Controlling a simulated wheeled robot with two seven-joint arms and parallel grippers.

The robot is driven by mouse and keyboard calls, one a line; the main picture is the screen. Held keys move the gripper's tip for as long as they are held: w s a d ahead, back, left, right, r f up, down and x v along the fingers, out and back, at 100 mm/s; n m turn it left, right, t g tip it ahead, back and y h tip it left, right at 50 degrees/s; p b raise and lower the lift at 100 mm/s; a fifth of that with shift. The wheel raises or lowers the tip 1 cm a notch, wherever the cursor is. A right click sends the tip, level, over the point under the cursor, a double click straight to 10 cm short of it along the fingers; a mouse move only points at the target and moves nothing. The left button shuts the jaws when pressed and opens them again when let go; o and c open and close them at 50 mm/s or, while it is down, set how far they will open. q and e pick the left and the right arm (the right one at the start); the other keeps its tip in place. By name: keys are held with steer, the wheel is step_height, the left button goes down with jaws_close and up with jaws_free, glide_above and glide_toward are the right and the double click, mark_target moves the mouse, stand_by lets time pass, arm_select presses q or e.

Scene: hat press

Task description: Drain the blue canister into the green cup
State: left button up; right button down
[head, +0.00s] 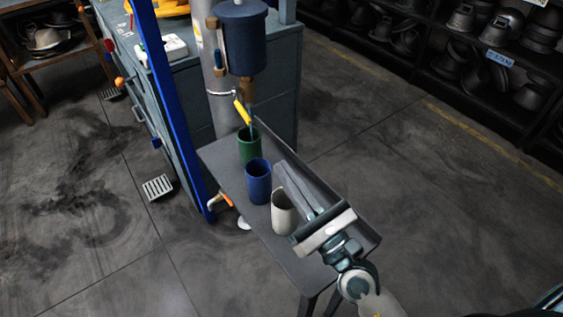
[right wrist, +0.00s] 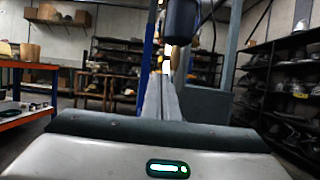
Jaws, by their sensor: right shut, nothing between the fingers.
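The blue canister (head: 242,38) is mounted on a grey pipe, with a brass tap below it and a yellow lever (head: 242,110) slanting down. The green cup (head: 249,148) stands upright on a narrow grey shelf below the tap. A thin bluish streak shows at the cup's mouth; I cannot tell whether it is liquid. My right gripper (head: 280,169) is shut and empty, above the shelf and apart from the lever. In the right wrist view its fingers (right wrist: 160,97) point toward the tap, with the canister (right wrist: 182,20) above. My left gripper is not in view.
A blue cup (head: 258,182) and a white cup (head: 283,212) stand on the shelf (head: 222,158), close to my right gripper. A blue upright post (head: 172,100) rises left of the shelf. Dark racks (head: 470,60) stand behind; open floor lies around.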

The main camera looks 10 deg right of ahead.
arm_select(q)
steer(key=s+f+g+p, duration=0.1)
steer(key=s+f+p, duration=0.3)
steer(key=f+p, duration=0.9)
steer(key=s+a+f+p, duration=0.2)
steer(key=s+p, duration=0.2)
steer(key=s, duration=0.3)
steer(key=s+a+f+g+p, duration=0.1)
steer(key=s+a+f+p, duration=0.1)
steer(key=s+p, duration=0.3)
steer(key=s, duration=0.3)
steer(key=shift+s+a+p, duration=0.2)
steer(key=shift+p, duration=0.1)
arm_select(e)
step_height(320, 180, up, 10)
steer(key=w+m+g+h, duration=0.1)
steer(key=m+g, duration=0.1)
steer(key=m, duration=3.4)
steer(key=shift+w+g, duration=0.15)
steer(key=shift+g, duration=0.15)
steer(key=shift+w+a, duration=0.1)
